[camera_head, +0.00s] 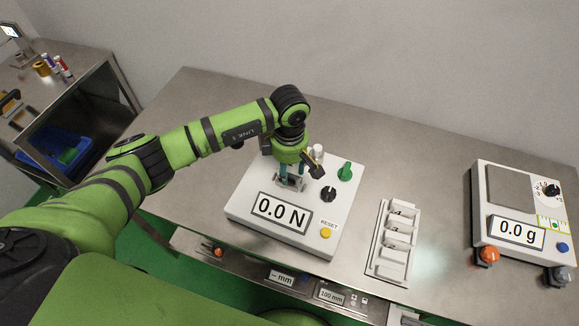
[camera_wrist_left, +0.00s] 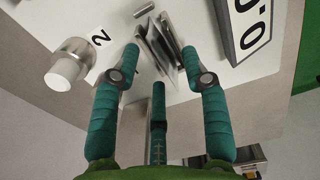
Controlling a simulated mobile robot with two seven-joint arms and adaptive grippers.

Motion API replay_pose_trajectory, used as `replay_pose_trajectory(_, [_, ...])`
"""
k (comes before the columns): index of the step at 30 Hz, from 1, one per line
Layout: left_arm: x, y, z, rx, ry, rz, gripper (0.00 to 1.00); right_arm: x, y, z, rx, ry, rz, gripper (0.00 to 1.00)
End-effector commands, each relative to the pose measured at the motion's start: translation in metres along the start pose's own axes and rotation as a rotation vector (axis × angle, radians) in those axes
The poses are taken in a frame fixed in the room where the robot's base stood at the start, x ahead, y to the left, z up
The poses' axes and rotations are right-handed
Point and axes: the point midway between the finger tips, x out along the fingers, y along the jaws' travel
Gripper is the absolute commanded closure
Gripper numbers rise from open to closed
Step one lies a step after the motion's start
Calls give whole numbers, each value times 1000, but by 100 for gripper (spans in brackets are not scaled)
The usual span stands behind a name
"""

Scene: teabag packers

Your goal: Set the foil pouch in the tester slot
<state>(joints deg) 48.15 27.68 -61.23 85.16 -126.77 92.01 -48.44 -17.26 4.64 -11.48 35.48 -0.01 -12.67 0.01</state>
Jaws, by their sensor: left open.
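The tester is a white box (camera_head: 265,182) with a display reading 0.0 N, on the steel bench. My left gripper (camera_head: 290,180) is over its top, open, with its fingers pointing down around the slot area. In the left wrist view the open fingers (camera_wrist_left: 160,54) stand on either side of upright grey metal plates (camera_wrist_left: 150,42) of the slot. A thin grey sheet between the plates may be the foil pouch, but I cannot tell it surely from the plates. My fingers appear apart from it. My right gripper is not in view.
A white rack (camera_head: 376,262) with several compartments stands right of the tester. A scale (camera_head: 480,205) reading 0.0 g is at the far right. Green (camera_head: 345,171) and black (camera_head: 328,194) knobs and a pale cylinder (camera_wrist_left: 66,68) rise near the gripper. Bare bench lies behind.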

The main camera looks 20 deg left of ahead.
Motion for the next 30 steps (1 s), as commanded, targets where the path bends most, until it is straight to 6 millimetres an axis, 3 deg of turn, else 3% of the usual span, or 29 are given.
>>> replay_pose_trajectory(5, [-7, 0, 0, 0, 0, 0, 55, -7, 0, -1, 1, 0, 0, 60])
replay_pose_trajectory(8, [-17, 2, 0, 1, 0, 7, 55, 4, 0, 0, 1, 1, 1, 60])
replay_pose_trajectory(21, [-105, 1, 0, 0, 1, 5, 55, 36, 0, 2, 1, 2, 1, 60])
replay_pose_trajectory(30, [-124, 0, 0, 0, 0, 0, 55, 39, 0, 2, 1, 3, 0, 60])
